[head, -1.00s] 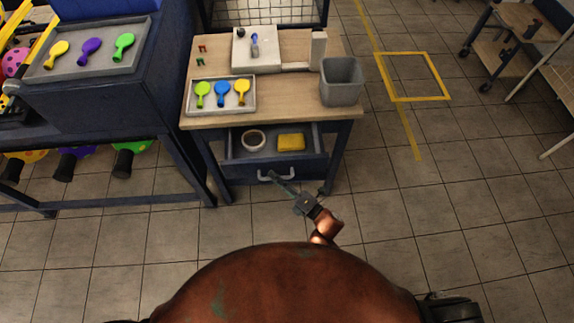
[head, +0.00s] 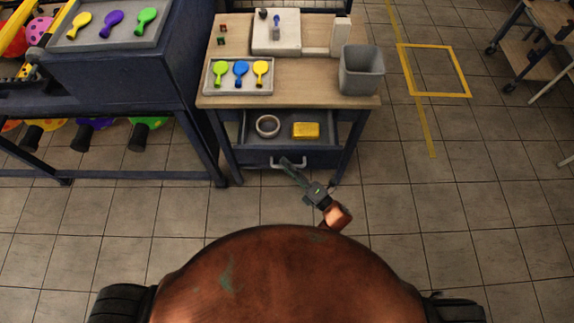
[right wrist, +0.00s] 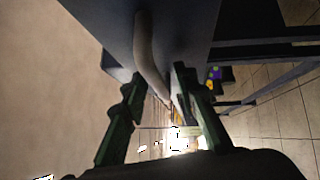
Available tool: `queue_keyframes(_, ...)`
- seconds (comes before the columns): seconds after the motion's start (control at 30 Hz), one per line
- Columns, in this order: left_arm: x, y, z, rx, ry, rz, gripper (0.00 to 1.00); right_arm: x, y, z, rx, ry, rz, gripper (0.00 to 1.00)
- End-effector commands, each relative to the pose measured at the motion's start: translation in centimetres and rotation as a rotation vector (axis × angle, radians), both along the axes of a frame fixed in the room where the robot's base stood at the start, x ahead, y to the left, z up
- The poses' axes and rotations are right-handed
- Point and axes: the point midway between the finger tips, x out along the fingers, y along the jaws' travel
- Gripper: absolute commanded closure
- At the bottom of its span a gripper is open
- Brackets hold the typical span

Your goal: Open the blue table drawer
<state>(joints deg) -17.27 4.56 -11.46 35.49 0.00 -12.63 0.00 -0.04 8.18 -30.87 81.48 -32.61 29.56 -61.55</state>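The blue table drawer (head: 312,159) is pulled part way out under the wooden worktop (head: 302,99); its inside shows. Its pale bar handle (head: 275,163) is on the front face. My right gripper (head: 285,162) is at this handle, reaching up from the lower right. In the right wrist view the handle (right wrist: 146,45) runs between the two fingers of my right gripper (right wrist: 158,72). The fingers are spread apart, one on each side of the handle; whether either finger touches it is unclear. My left gripper is out of view.
The drawer holds a round ring (head: 267,126) and a yellow block (head: 306,130). A dark blue rack (head: 130,90) stands to the left. The tiled floor in front is clear.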

Motion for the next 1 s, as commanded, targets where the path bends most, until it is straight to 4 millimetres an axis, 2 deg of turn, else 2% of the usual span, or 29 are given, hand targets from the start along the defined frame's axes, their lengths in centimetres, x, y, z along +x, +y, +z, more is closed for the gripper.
queue_keyframes(0.17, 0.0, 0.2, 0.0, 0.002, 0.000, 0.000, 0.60, -0.2, -0.2, 0.0, 0.000, 0.000, 0.000, 0.73)
queue_keyframes(0.27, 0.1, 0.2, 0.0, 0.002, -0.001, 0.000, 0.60, -0.8, -1.0, -0.2, -0.001, 0.001, -0.001, 0.73)
queue_keyframes(0.7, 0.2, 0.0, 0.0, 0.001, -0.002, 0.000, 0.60, -6.6, -7.2, -1.3, -0.001, 0.003, 0.000, 0.73)
queue_keyframes(1.0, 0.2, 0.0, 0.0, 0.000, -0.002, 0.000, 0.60, -8.0, -8.8, -1.5, 0.000, 0.000, 0.000, 0.73)
